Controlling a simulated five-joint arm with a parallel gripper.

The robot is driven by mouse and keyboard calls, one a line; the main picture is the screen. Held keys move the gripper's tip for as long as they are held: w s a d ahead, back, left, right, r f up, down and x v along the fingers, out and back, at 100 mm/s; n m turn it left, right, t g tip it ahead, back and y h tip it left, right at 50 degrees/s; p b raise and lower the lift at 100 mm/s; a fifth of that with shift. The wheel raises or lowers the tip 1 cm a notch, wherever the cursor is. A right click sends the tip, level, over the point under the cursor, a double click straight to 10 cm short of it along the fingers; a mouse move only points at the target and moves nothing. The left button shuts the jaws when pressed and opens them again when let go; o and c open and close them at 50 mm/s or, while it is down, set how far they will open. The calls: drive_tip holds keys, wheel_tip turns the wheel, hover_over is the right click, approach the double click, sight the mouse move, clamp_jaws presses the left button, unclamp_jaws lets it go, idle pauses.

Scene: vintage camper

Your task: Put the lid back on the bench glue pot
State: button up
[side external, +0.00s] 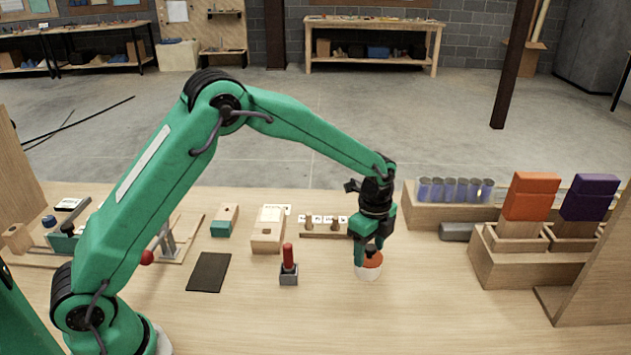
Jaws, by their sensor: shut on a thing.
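A small white pot (368,274) stands upright on the wooden bench, right of the middle. An orange-red lid (373,262) with a small dark knob on top shows at the mouth of the pot. My gripper (369,251) points down above the pot, with its green fingers on either side of the knob, shut on the lid. From this view I cannot tell whether the lid rests fully on the rim or is slightly raised. The fingers hide part of the lid and the pot's back edge.
A red-handled tool (288,258) stands in a grey block left of the pot. A dark mat (209,272) and a wooden block (268,230) lie farther left. A rack of blue tubes (452,190) and wooden bins with orange (531,196) and purple pieces stand right. Bench in front is clear.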

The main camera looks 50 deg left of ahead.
drive_tip(key=o, duration=1.5)
drive_tip(key=shift+c, duration=0.2)
drive_tip(key=shift+r, duration=0.15)
drive_tip(key=shift+r, duration=3.35)
clamp_jaws()
drive_tip(key=shift+f, duration=2)
